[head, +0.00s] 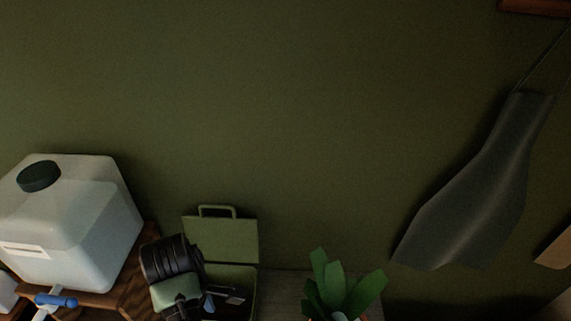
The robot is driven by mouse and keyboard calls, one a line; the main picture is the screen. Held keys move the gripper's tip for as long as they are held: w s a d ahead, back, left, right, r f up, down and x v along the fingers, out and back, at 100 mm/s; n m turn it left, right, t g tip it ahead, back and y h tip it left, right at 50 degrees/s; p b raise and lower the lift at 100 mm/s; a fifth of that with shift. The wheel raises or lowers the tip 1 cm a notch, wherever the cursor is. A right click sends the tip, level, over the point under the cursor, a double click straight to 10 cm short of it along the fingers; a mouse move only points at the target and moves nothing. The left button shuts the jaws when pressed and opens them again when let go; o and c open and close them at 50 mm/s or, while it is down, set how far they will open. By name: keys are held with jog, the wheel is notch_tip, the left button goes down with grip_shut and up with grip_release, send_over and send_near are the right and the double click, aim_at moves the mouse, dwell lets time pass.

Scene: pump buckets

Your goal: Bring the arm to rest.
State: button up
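My gripper and my arm are not recognisable anywhere in the head view. The view faces a dark green wall (290,110), with objects along the lower edge.
A white canister (75,225) with a dark cap stands on wood at left, near a blue-handled tap (56,300). A black ribbed object (168,258) is beside an open green case (222,240). A leafy plant (342,288) is at bottom centre. A dark apron (475,200) hangs at right.

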jog(key=w+d+r+m+t+y+b, duration=0.35)
jog(key=w+r+m+t+b, duration=0.5)
jog(key=w+r+t, duration=0.65)
jog(key=s+d+r+m+t+h+b, duration=0.1)
jog(key=s+d+r+m+t+b, duration=0.2)
jog(key=r, duration=0.7)
jog(key=s+d+r+m+t+b, duration=0.1)
jog(key=s+d+r+t+b, duration=0.15)
jog(key=d+r, duration=0.45)
jog(key=s+d+r+m+t+h+b, duration=0.2)
jog(key=s+r+m+t, duration=0.2)
jog(key=s+r+t, duration=0.3)
jog(key=s+r, duration=0.4)
jog(key=shift+r+b, duration=0.3)
jog(key=shift+b, duration=0.05)
jog(key=shift+h, duration=0.25)
jog(key=shift+c, duration=0.2)
